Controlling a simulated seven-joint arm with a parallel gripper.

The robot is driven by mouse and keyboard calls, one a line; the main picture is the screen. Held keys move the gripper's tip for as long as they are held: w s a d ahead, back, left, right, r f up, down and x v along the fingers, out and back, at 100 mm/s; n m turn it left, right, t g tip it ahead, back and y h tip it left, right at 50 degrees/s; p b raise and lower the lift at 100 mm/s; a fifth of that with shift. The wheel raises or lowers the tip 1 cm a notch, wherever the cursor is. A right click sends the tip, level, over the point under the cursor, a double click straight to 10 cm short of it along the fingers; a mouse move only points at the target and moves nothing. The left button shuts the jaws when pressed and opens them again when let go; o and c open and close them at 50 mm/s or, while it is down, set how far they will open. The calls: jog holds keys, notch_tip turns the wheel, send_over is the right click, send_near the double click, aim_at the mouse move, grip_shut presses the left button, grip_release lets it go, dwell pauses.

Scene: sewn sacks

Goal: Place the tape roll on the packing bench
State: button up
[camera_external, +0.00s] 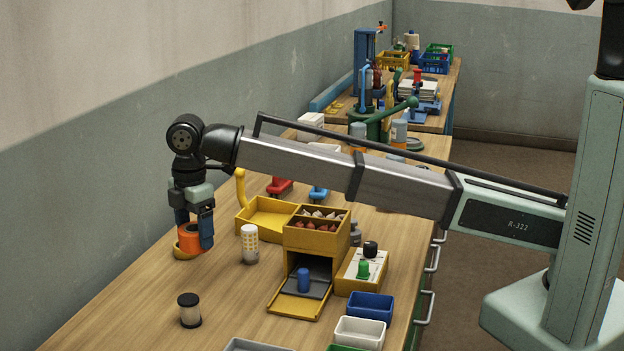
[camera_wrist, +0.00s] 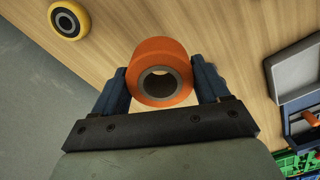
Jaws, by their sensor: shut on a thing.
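The orange tape roll (camera_external: 188,238) with a grey core is between the two blue fingers of my gripper (camera_external: 195,240). In the wrist view the roll (camera_wrist: 158,52) sits between the fingertips (camera_wrist: 161,78), its hole facing the camera. My gripper is shut on it. The roll is over the left part of the long wooden bench (camera_external: 130,290); I cannot tell whether it touches the top. A second wooden bench (camera_external: 437,98) stands farther back. Which one is the packing bench is not marked.
A yellow wheel-like item (camera_wrist: 68,20) lies near the held roll. The wall is close on the left. Bare wood lies around the jar.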

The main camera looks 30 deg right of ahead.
jog(key=w+d+m, duration=0.4)
jog(key=w+d, duration=0.6)
jog(key=d, duration=0.4)
jog(key=w+d+m, duration=0.4)
jog(key=w+d, duration=0.6)
jog(key=d, duration=0.4)
jog(key=w+d+m, duration=0.4)
jog(key=w+d, duration=0.7)
jog(key=d, duration=0.3)
jog(key=w+d+m, duration=0.2)
jog(key=d+m, duration=0.2)
jog(key=d, duration=1.9)
jog(key=w+d+m, duration=0.3)
jog(key=d+m, duration=0.1)
jog(key=d, duration=1.9)
jog(key=shift+s+f, duration=0.2)
jog(key=shift+f, duration=4.7)
jog(key=shift+f, duration=0.1)
jog(key=o, duration=1.1)
jog(key=shift+c, duration=0.2)
